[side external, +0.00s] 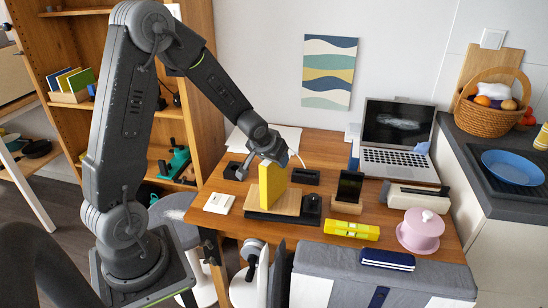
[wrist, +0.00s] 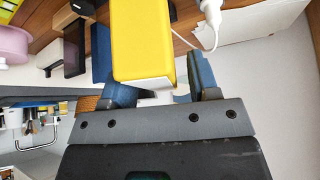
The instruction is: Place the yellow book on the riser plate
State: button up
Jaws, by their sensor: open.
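The yellow book (side external: 271,188) stands upright on the wooden riser plate (side external: 292,205), whose dark base rests on the desk. My gripper (side external: 275,158) is at the top of the book. In the wrist view the yellow book (wrist: 143,40) is between the two blue fingers of my gripper (wrist: 150,68). The fingers are open, with a visible gap on the right side of the book. The lower end of the book is hidden in the wrist view.
A black mouse-like object (side external: 312,203) is right of the plate, with a phone on a wooden stand (side external: 348,190) beyond. A white card (side external: 219,203) lies left.

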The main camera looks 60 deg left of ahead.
jog(key=shift+r, duration=0.15)
jog(key=v, duration=1.2)
jog(key=s+d+r+m+h, duration=0.1)
jog(key=s+d+r+m, duration=0.1)
jog(key=s+d, duration=0.5)
jog(key=s+d+r+m+h, duration=0.2)
jog(key=s+d+r, duration=0.3)
jog(key=s+d, duration=0.3)
jog(key=shift+d+m, duration=0.3)
jog(key=shift+m, duration=0.4)
jog(key=shift+s+r, duration=0.1)
jog(key=shift+r, duration=0.05)
